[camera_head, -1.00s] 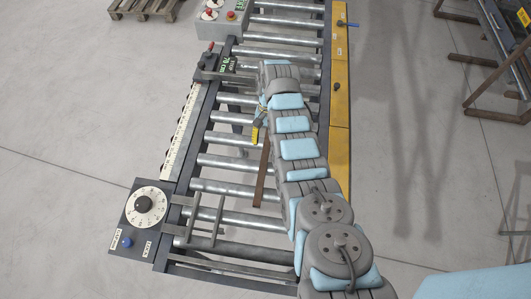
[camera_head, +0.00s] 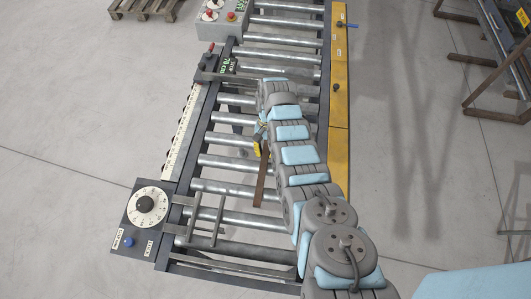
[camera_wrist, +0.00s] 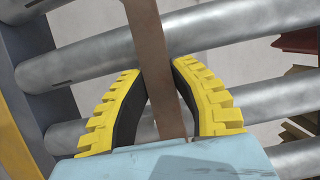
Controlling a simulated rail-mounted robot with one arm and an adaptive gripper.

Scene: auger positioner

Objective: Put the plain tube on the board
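A long, narrow brown bar (camera_head: 261,178), the only tube-like workpiece I see, lies lengthwise over the rollers. It carries no visible marks. In the wrist view the bar (camera_wrist: 152,55) runs between the two yellow fingers of my gripper (camera_wrist: 157,72). The black pads lean inward and their tips appear to touch the bar's two sides. In the head view my gripper (camera_head: 259,141) is at the bar's far end, and my arm hides part of that end. No separate board is clearly recognisable.
The roller conveyor (camera_head: 225,187) has gaps between its rollers. A dial panel (camera_head: 146,212) stands at its near left, with a fork-like metal stop (camera_head: 205,218) beside it. A control box (camera_head: 222,20) is at the far end. A yellow rail (camera_head: 339,90) edges the right side.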

